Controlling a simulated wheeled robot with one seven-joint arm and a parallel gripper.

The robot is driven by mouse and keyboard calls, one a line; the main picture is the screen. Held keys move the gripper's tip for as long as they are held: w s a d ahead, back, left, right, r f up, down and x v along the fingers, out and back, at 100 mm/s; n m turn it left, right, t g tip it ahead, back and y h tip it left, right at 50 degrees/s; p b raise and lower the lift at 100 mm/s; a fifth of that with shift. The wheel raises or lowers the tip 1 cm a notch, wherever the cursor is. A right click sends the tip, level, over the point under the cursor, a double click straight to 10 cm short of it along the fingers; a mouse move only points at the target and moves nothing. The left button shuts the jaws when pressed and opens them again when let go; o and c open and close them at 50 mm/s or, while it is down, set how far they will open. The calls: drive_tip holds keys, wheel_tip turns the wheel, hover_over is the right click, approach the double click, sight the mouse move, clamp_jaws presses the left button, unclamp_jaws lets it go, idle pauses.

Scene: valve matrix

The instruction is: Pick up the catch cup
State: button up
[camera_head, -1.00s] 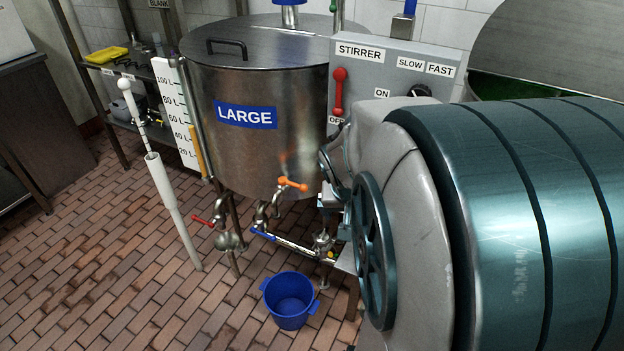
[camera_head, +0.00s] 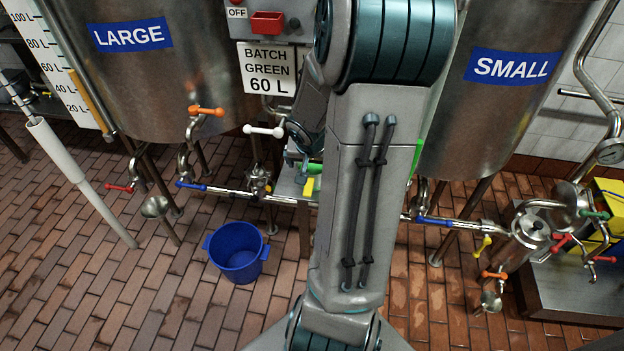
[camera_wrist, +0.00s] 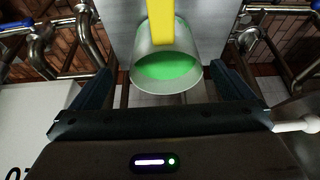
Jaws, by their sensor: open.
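A pale grey cup (camera_wrist: 166,84) with bright green inside is in the upper middle of the wrist view, and I take it to be the catch cup. My gripper (camera_wrist: 162,76) is open, with one dark finger on each side of the cup. Gaps show between the fingers and the cup, and I see no clear contact. In the head view my arm hides most of this area.
A blue bucket (camera_head: 238,252) stands on the brick floor. The LARGE tank (camera_head: 160,80) and SMALL tank (camera_head: 490,110) stand either side of my arm. Valves and a low pipe (camera_head: 250,194) run beneath them. A white bar end (camera_wrist: 297,124) is close to the right finger.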

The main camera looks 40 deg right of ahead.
drive_tip(key=b+x, duration=0.1)
drive_tip(key=x, duration=0.1)
drive_tip(key=b+x, duration=0.1)
drive_tip(key=x, duration=0.1)
drive_tip(key=b+x, duration=0.1)
drive_tip(key=x, duration=0.1)
drive_tip(key=shift+w+f, duration=0.25)
drive_tip(key=shift+w, duration=0.15)
drive_tip(key=c, duration=1.2)
